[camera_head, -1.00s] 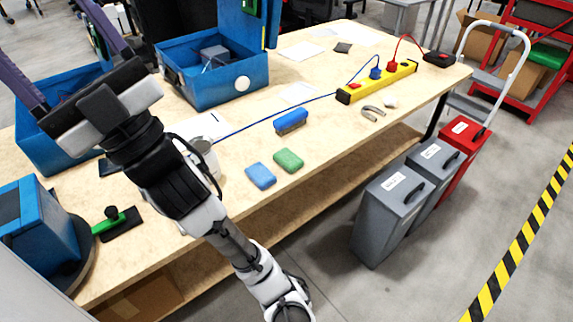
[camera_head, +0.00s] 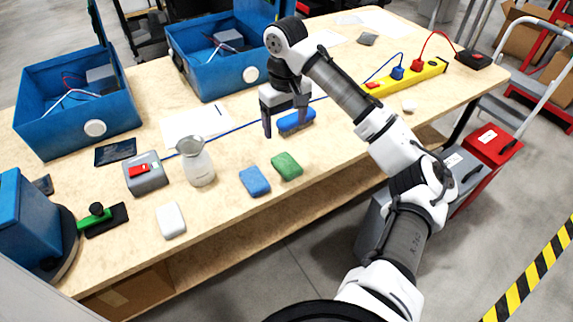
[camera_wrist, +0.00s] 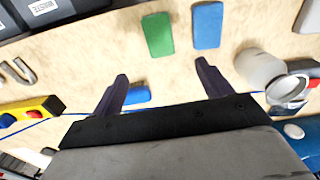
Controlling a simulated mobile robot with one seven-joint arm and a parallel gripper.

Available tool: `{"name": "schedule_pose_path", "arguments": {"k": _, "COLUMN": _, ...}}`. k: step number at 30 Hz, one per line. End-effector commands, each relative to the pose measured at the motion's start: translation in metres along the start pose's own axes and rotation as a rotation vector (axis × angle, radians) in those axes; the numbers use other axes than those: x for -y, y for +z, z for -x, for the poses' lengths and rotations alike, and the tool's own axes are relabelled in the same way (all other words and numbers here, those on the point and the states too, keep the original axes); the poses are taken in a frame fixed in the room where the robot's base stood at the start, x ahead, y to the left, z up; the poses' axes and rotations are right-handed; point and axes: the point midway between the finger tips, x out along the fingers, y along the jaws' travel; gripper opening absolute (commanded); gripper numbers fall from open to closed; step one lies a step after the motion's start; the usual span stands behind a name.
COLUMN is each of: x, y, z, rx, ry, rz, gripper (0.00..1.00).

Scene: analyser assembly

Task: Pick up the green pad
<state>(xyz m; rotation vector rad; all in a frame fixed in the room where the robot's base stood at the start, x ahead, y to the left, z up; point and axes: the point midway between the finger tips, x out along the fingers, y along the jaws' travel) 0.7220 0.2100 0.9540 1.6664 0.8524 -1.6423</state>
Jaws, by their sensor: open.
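The green pad (camera_head: 286,166) lies flat on the wooden table near its front edge, just right of a blue pad (camera_head: 254,181). In the wrist view the green pad (camera_wrist: 158,34) is at the top middle, beside the blue pad (camera_wrist: 207,25), with a small gap between them. My gripper (camera_head: 284,130) is open and empty, pointing down above the table, behind the green pad and by the blue brush (camera_head: 297,120). In the wrist view its two fingers (camera_wrist: 160,75) are spread wide, and the brush (camera_wrist: 138,95) shows partly between them.
A glass jar (camera_head: 199,165), a grey box with a red switch (camera_head: 146,177) and a white block (camera_head: 171,220) stand left of the pads. Blue bins (camera_head: 78,112) stand at the back. A yellow power strip (camera_head: 415,78) lies at the right. Table around the pads is clear.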

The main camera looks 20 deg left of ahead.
Motion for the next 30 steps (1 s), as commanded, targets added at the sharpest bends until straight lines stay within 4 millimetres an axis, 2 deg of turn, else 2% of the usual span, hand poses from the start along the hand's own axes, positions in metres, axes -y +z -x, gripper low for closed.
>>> {"name": "schedule_pose_path", "arguments": {"k": 12, "x": -0.001, "y": 0.005, "z": -0.07, "rx": 0.017, "ry": -0.004, "rz": -0.003, "gripper": 0.78}}
{"name": "schedule_pose_path", "arguments": {"k": 20, "x": -0.001, "y": 0.005, "z": -0.088, "rx": 0.015, "ry": -0.001, "rz": -0.003, "gripper": 0.78}}
{"name": "schedule_pose_path", "arguments": {"k": 30, "x": 0.0, "y": 0.009, "z": -0.132, "rx": 0.015, "ry": 0.0, "rz": -0.004, "gripper": 0.78}}
